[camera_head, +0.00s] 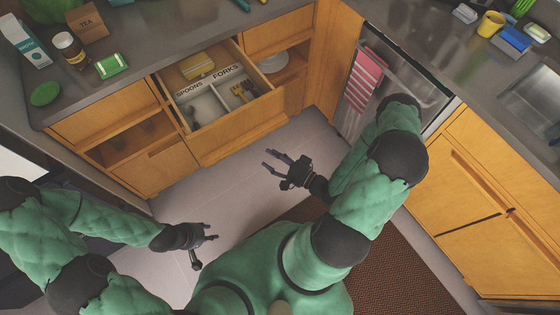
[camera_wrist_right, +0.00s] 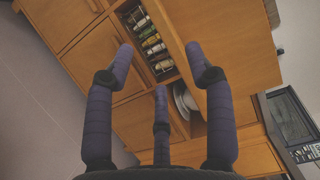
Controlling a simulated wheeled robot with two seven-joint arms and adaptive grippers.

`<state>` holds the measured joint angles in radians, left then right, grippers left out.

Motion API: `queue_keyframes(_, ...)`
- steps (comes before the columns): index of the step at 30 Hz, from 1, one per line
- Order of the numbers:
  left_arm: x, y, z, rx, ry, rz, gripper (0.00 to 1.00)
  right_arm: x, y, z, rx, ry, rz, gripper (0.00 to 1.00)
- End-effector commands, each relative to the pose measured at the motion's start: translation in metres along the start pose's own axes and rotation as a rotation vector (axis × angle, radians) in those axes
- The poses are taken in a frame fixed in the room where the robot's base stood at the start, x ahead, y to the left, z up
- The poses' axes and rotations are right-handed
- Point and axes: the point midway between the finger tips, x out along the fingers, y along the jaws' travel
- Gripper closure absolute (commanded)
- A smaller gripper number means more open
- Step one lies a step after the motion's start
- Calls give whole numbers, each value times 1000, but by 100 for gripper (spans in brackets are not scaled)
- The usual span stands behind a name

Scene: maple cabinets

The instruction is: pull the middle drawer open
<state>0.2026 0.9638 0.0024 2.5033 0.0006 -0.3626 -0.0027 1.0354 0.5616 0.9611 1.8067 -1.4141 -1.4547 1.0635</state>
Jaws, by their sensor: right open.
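The middle drawer (camera_head: 238,130) is pulled well out of the maple cabinet. Its inside shows compartments marked SPOONS and FORKS, with cutlery and a yellow item inside. In the right wrist view its wooden front (camera_wrist_right: 235,60) stands out near the fingers, with packed items behind it. My right gripper (camera_head: 272,160) is open and empty, in front of and below the drawer front, apart from it in the head view. It also shows in the right wrist view (camera_wrist_right: 162,70), fingers spread. My left gripper (camera_head: 205,246) is open and empty over the floor, farther from the cabinet.
A closed drawer (camera_head: 105,110) is left of the open one, and another (camera_head: 278,30) is right of it. A white plate (camera_head: 272,63) sits in an open shelf. A dishwasher with a striped towel (camera_head: 364,80) stands to the right. Floor between is clear.

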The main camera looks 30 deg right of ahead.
Motion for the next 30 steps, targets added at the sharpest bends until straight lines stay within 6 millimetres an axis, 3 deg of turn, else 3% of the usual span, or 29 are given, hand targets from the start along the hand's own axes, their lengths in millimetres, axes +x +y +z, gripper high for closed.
queue_keyframes(9,0,0,0,0,0,0,60,-27,0,0,-1,1,1,46)
queue_keyframes(30,0,0,0,0,0,0,60,-28,1,0,-3,-2,5,46)
